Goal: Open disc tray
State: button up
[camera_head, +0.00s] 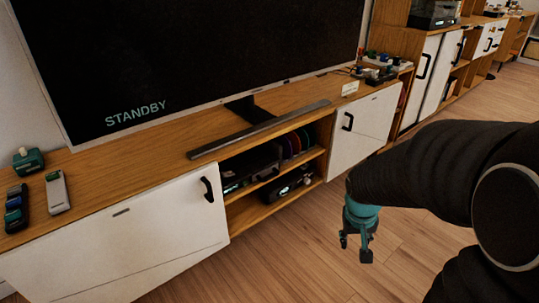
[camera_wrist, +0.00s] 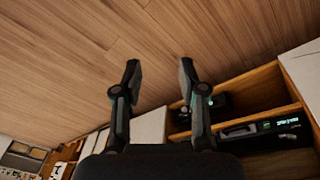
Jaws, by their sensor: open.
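A black box-shaped player (camera_head: 250,166) sits on the upper open shelf of the wooden TV cabinet, with a small lit display at its front. In the wrist view, a black device with a green display (camera_wrist: 268,129) shows at the right. No drawn-out disc tray is visible; the tray's outline is too small to tell. A second black device (camera_head: 288,185) sits on the shelf below. My gripper (camera_head: 357,246) is open and empty, hanging over the floor in front of the cabinet's right part, apart from the shelves. Its two fingers (camera_wrist: 160,72) show spread in the wrist view.
White cabinet doors with black handles (camera_head: 208,189) (camera_head: 347,121) flank the open shelves. Upright discs or cases (camera_head: 291,146) stand right of the player. A soundbar (camera_head: 258,130) and a TV (camera_head: 200,50) reading STANDBY are above. The wooden floor (camera_head: 270,255) ahead is clear.

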jog(key=w+d+f+m+t+b, duration=0.1)
jog(key=w+d+f+m+t, duration=0.15)
jog(key=w+f, duration=1)
jog(key=m+t+y, duration=0.7)
jog(key=t+y, duration=0.1)
jog(key=y, duration=0.3)
send_near(271, 178)
jog(key=b+x, duration=0.1)
jog(key=x, duration=0.7)
jog(key=shift+w+a+f+b, duration=0.15)
jog(key=shift+w+a+b, duration=0.1)
jog(key=shift+b, duration=0.15)
grip_shut()
